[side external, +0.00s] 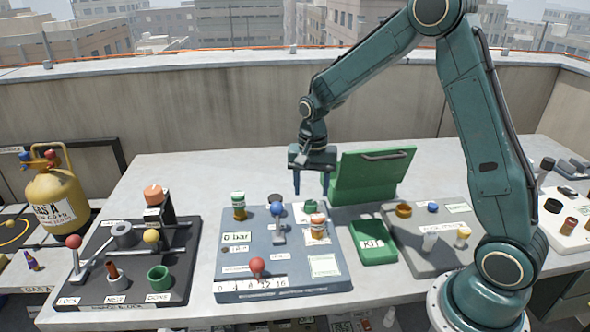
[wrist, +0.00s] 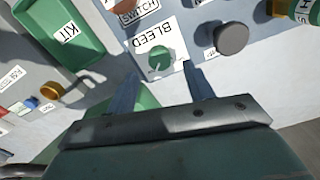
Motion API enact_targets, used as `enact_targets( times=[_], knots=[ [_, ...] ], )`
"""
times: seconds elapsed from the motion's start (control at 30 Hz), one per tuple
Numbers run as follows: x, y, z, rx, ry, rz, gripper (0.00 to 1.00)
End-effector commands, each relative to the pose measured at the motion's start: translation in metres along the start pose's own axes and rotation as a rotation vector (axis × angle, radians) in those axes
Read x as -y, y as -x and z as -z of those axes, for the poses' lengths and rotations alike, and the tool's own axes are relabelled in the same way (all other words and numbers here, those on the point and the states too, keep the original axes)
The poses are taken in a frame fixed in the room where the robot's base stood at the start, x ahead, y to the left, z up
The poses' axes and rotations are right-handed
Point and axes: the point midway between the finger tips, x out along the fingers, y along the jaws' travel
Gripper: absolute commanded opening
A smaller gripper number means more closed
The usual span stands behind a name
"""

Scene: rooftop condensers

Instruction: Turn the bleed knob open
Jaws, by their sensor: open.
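The bleed knob (wrist: 160,58) is a small green round knob on a white card marked BLEED, in the wrist view. In the side view the green knob (side external: 312,206) is at the back right of the blue-grey panel (side external: 235,287), behind an orange-and-white canister (side external: 318,228). My gripper (side external: 311,192) is open above the back edge of that panel, pointing down. In the wrist view its two fingers (wrist: 160,68) lie to either side of the knob in the picture, with nothing held between them. Whether they touch the knob cannot be told.
A grey round knob (wrist: 231,38) is right of the bleed knob in the wrist view. A blue-topped lever (side external: 278,222), a green-capped canister (side external: 238,206) and a red ball (side external: 257,265) stand on the panel. The green KIT box (side external: 374,256) is to the right, near an upright green lid (side external: 370,178).

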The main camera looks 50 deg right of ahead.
Motion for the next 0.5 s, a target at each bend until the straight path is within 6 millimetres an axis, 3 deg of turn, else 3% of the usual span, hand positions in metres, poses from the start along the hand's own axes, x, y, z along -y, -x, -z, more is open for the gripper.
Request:
enact_targets(
  times=[0.3, 0.5],
  knots=[
    [0.001, 0.056, 0.001, -0.003, -0.001, 0.003, 0.52],
    [0.001, 0.081, 0.001, -0.003, -0.001, 0.003, 0.52]
  ],
)
